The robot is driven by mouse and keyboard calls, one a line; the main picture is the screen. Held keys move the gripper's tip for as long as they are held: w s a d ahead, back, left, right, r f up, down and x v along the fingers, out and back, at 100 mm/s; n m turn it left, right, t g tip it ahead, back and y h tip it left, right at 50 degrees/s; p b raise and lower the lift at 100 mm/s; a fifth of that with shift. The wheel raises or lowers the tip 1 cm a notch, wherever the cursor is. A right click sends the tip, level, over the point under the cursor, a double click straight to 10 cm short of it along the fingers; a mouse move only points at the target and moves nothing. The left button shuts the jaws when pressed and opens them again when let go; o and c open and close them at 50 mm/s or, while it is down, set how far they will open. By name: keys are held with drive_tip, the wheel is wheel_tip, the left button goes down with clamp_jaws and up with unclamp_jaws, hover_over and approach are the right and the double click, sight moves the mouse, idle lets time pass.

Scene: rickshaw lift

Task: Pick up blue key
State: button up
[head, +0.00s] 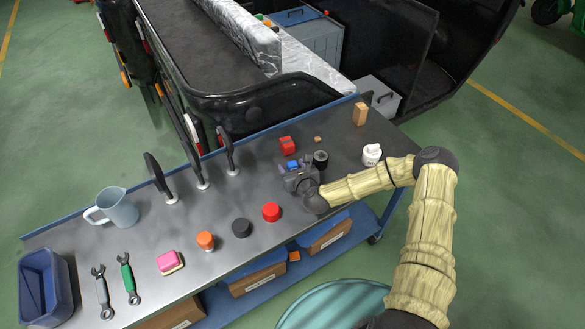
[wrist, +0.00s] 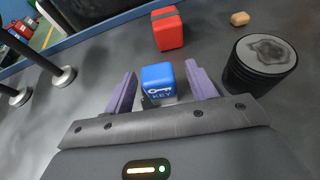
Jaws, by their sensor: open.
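The blue key (wrist: 159,80) is a small blue cube with a white key picture and the word KEY. It stands on the grey metal table in the wrist view. In the head view the blue key (head: 292,164) shows as a small blue patch at my gripper. My gripper (wrist: 161,86) is open, with one purple finger on each side of the cube. I see small gaps between the fingers and the cube; its lower part is partly hidden by the gripper body.
A red block (wrist: 168,29) stands just beyond the cube. A black cylinder (wrist: 260,62) stands close to the right finger. A small tan block (wrist: 240,18) lies farther back. A white jar (head: 371,154) stands to the right. Upright black levers (head: 230,155) stand left of my gripper.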

sight(293, 164)
drive_tip(key=c, duration=1.1)
drive_tip(key=shift+o, duration=0.2)
drive_tip(key=shift+r, duration=0.1)
wheel_tip(293, 164, up, 10)
drive_tip(key=shift+f+b, duration=0.1)
drive_tip(key=shift+b, duration=0.3)
